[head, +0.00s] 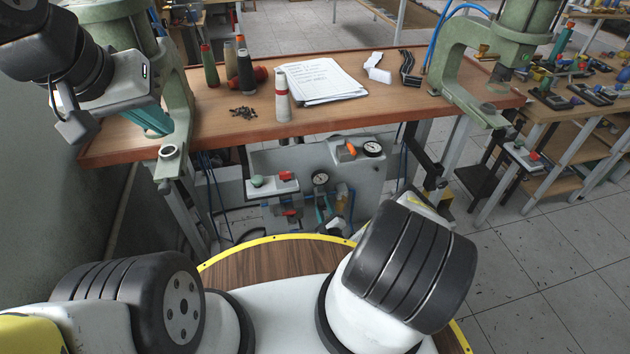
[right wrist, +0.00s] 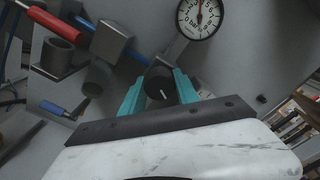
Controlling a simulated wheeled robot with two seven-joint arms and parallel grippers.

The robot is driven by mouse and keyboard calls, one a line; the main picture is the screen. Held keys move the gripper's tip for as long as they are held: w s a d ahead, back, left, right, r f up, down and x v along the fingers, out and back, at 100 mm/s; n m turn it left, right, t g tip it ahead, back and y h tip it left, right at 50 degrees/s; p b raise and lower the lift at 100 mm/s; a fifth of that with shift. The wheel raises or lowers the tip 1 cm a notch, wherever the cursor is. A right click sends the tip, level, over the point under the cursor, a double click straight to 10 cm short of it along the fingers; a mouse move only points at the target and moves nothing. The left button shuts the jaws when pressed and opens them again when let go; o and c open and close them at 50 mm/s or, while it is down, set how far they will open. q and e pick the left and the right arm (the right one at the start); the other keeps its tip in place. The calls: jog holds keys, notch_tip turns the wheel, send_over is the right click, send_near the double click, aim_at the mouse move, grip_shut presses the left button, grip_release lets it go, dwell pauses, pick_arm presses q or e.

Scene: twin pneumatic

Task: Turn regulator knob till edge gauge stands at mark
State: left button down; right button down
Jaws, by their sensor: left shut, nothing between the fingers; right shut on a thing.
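In the right wrist view a black round knob (right wrist: 159,82) with a white line on its face sits between the teal fingers of my right gripper (right wrist: 159,92), which is shut on it. A round white gauge (right wrist: 199,17) stands above and right of the knob; its top is cut off by the frame. A thin red line shows near its top, and the exact needle reading is too small to tell. My left gripper (head: 152,118) is shut and empty near the left press, above the bench's left end.
In the wrist view a metal block (right wrist: 100,43) and a blue-handled part (right wrist: 57,108) sit left of the knob.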

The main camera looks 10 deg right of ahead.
jog(key=m, duration=0.6)
jog(key=shift+s+f, duration=0.1)
dwell(0.5)
jog(key=c, duration=0.9)
grip_release()
jog(key=s, duration=0.7)
jog(key=shift+s+d, duration=0.15)
jog(key=shift+s, duration=0.2)
